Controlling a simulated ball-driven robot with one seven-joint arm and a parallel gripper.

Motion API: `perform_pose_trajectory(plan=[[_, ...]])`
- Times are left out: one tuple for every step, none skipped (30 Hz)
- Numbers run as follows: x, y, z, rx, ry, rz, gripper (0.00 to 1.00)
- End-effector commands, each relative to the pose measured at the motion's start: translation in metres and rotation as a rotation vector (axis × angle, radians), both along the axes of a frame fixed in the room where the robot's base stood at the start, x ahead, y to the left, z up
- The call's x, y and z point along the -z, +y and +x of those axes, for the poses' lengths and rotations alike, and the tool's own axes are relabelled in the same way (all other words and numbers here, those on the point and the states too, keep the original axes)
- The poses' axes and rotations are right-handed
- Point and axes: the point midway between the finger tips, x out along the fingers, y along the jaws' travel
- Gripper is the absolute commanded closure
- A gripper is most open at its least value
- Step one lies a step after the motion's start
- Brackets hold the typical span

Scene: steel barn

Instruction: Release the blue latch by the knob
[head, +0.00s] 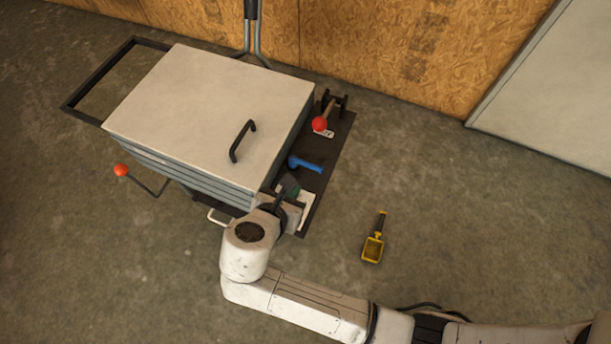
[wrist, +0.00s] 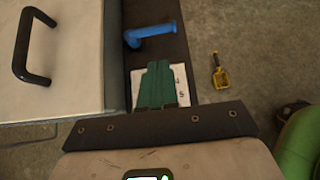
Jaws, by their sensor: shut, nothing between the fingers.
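The blue latch (head: 306,164) lies on a dark panel along the right side of the grey-white cabinet. In the wrist view the latch (wrist: 150,33) is a blue bar with a thicker, darker end at its left, likely the knob. My gripper (head: 289,183) is at the near end of the panel, just short of the latch. In the wrist view its green fingers (wrist: 158,68) are together, empty, and point toward the latch with a small gap showing. Part of the panel below the fingers is hidden.
A white numbered plate (wrist: 181,82) lies partly under the fingers. A red-ball lever (head: 319,124) stands at the panel's far end. The cabinet lid has a black handle (head: 242,141). A yellow scoop (head: 373,247) lies on the floor to the right, with open floor around it.

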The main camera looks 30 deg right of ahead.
Motion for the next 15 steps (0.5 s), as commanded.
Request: perform_pose_trajectory(plan=[[0.0, 0.0, 0.0, 0.001, -0.001, 0.0, 1.0], [0.0, 0.0, 0.0, 0.001, 0.0, 0.001, 1.0], [0.0, 0.0, 0.0, 0.001, -0.001, 0.002, 1.0], [0.0, 0.0, 0.0, 0.002, 0.0, 0.001, 1.0], [0.0, 0.0, 0.0, 0.002, 0.0, 0.002, 1.0], [0.0, -0.001, 0.0, 0.003, 0.0, 0.003, 1.0], [0.001, -0.001, 0.0, 0.003, 0.0, 0.003, 1.0], [0.002, -0.002, 0.001, 0.003, 0.0, 0.002, 1.0], [0.003, -0.003, 0.002, 0.003, 0.0, 0.002, 1.0], [0.005, -0.005, 0.003, 0.005, 0.0, 0.002, 1.0], [0.007, -0.007, 0.004, 0.006, 0.001, 0.003, 1.0], [0.011, -0.01, 0.006, 0.006, 0.002, 0.002, 1.0], [0.014, -0.013, 0.008, 0.006, 0.002, 0.002, 1.0], [0.017, -0.016, 0.01, 0.007, 0.001, 0.003, 1.0], [0.021, -0.02, 0.013, 0.007, 0.001, 0.003, 1.0]])
